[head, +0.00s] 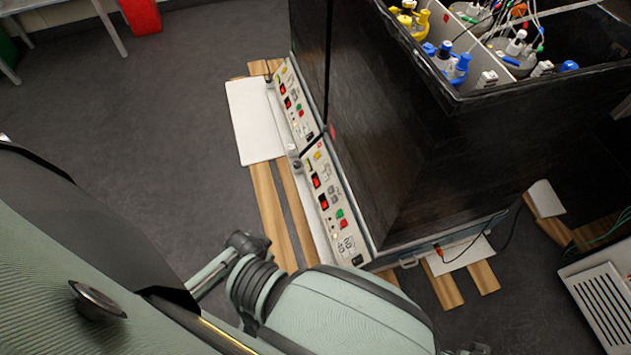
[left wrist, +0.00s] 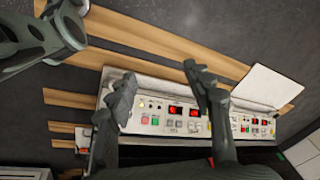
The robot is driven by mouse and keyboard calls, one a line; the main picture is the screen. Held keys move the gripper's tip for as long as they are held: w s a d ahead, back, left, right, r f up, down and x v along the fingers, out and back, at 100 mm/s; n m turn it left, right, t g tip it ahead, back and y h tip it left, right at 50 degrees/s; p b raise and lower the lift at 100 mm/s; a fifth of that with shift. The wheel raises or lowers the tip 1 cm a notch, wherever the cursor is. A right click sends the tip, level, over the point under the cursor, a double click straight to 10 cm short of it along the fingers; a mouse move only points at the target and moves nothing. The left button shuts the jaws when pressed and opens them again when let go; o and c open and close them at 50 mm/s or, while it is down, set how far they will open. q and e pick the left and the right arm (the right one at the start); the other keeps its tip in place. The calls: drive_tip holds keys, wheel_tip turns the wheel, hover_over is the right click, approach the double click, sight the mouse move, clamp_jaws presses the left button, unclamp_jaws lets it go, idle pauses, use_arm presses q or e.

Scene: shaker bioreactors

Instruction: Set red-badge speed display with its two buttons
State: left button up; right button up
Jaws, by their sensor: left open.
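Two cream control panels run along the low front of the dark shaker cabinet: a near one (head: 333,215) and a far one (head: 296,103). Each has two red-lit displays and small coloured buttons. The near panel's displays (head: 316,180) show in the head view; its digits are too small to read. I cannot tell for certain which display carries the red badge. In the left wrist view my left gripper (left wrist: 160,72) is open and empty, its fingers in front of the near panel (left wrist: 168,104), displays (left wrist: 175,110) between them. My right gripper is not in view.
The tall dark cabinet (head: 400,150) holds bottles with coloured caps (head: 455,65) in its open top. Wooden slats (head: 268,205) and a white board (head: 255,120) lie on the floor beside the panels. A white vented box (head: 605,305) stands at lower right.

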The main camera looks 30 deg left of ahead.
use_arm(q)
drive_tip(key=shift+c, duration=0.6)
clamp_jaws()
drive_tip(key=shift+s+a, duration=0.1)
idle(0.7)
